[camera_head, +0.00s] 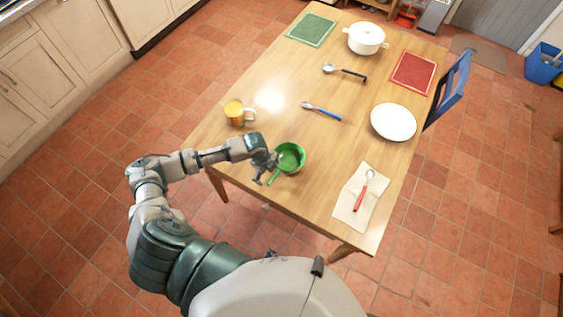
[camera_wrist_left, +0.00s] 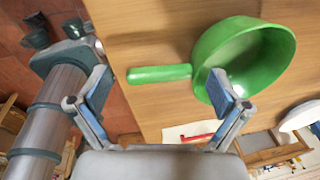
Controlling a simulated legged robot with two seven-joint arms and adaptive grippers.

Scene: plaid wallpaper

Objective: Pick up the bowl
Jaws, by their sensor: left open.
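The green bowl (camera_head: 291,157) has a handle and sits upright on the wooden table (camera_head: 300,75) near its front left edge. In the left wrist view the bowl (camera_wrist_left: 243,58) fills the upper right, with its handle (camera_wrist_left: 160,73) pointing left. My left gripper (camera_head: 266,170) is at the near left side of the bowl. In the wrist view my left gripper (camera_wrist_left: 160,88) is open, its fingers spread to either side of the handle, with one fingertip overlapping the bowl's side. Whether it touches the bowl I cannot tell. My right gripper is not in view.
A yellow mug (camera_head: 235,113) stands left of the bowl. A red-handled utensil lies on a cream napkin (camera_head: 351,211) to the right. A white plate (camera_head: 393,122), spoons (camera_head: 322,111), placemats and a white pot (camera_head: 366,38) lie farther off. Bare table surrounds the bowl.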

